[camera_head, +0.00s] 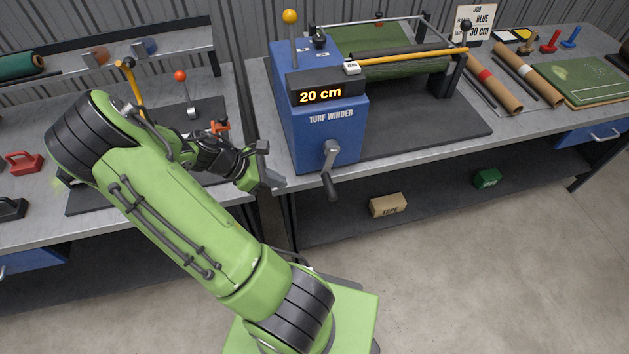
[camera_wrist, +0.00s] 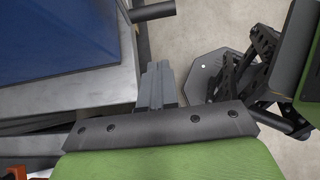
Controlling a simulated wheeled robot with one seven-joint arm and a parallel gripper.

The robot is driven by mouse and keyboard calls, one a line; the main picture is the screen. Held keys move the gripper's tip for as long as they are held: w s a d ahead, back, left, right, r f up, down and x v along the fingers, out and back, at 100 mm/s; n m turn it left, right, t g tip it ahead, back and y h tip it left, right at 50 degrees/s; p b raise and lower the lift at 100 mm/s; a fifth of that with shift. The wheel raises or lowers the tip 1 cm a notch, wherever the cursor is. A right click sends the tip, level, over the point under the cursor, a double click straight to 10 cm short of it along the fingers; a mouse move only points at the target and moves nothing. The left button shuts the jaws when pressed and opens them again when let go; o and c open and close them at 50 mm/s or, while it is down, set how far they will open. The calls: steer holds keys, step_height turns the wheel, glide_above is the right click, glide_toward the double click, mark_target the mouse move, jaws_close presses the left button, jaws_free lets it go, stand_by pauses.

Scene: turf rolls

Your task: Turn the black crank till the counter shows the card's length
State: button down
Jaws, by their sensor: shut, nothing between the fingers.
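The blue turf winder (camera_head: 310,140) stands on the bench, and its counter (camera_head: 320,96) reads 20 cm. The crank is on its front; its grey arm (camera_head: 330,155) slopes down to the black grip (camera_head: 329,187), which hangs past the bench edge. The card (camera_head: 475,24) at the back reads JOB, BLUE, 30 cm. My gripper (camera_head: 272,180) is shut and empty, left of the crank and apart from it. In the wrist view my shut fingers (camera_wrist: 159,75) point toward a dark cylinder (camera_wrist: 152,11), which looks like the crank grip. The blue winder side (camera_wrist: 50,35) is at left.
A yellow bar (camera_head: 415,56) crosses the green turf on the winder. A yellow-knobbed lever (camera_head: 290,17) stands on top. Brown-cored rolls (camera_head: 495,90) and a turf sheet (camera_head: 575,80) lie right. A tape box (camera_head: 388,205) sits on the lower shelf. The floor in front is clear.

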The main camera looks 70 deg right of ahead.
steer(key=s+d+r+b+x, duration=0.1)
steer(key=x, duration=1)
steer(key=shift+s+r, duration=0.15)
steer(key=shift+s, duration=0.3)
steer(key=shift+b, duration=0.3)
steer(key=shift+s+d+f+g+h+b, duration=0.5)
steer(key=shift+s+f+g+h+b, duration=0.15)
steer(key=shift+g, duration=0.45)
